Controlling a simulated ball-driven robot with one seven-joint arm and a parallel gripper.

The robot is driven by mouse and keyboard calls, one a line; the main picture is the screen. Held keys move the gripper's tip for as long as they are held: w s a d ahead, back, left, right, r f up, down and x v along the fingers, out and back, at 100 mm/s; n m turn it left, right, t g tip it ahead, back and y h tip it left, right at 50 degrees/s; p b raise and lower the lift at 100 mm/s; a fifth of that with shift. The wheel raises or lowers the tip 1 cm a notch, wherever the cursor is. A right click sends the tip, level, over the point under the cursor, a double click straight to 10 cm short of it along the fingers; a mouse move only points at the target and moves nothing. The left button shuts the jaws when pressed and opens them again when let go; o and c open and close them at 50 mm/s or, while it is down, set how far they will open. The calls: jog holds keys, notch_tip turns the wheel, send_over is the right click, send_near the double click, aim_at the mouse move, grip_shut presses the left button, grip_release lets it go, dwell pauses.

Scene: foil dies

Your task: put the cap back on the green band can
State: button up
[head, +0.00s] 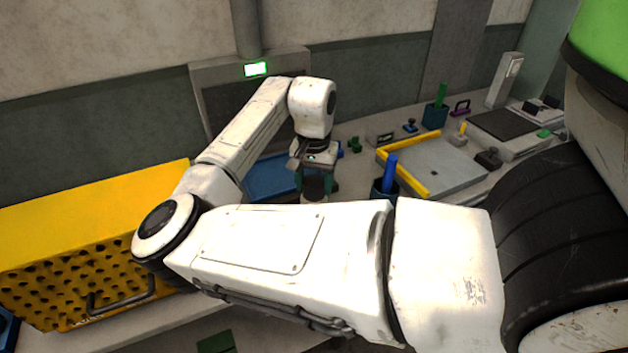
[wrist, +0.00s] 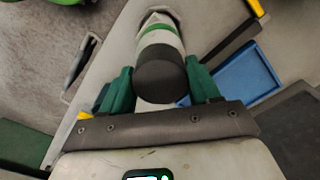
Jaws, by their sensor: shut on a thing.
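My gripper (wrist: 161,88) has its green fingers closed on the sides of a dark round cap (wrist: 160,76). The green band can (wrist: 158,52), pale with a green stripe, is directly beyond the cap and in line with it. I cannot tell whether the cap is seated or just above the rim. In the head view my gripper (head: 315,184) points down over the bench, with the dark cap (head: 315,187) between its fingers. A small pale part of the can (head: 313,199) shows beneath; my forearm hides the rest.
A blue tray (head: 270,178) lies left of my gripper and also shows in the wrist view (wrist: 246,76). A blue cup (head: 379,188) stands to the right, before a grey plate with yellow edges (head: 440,165). A yellow perforated box (head: 90,240) fills the left.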

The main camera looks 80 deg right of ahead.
dwell(0.3)
jog(key=o, duration=1.3)
jog(key=shift+c, duration=0.2)
jog(key=shift+r, duration=0.1)
jog(key=shift+r+p, duration=2.25)
jog(key=shift+r, duration=1.15)
jog(key=shift+c, duration=0.2)
grip_shut()
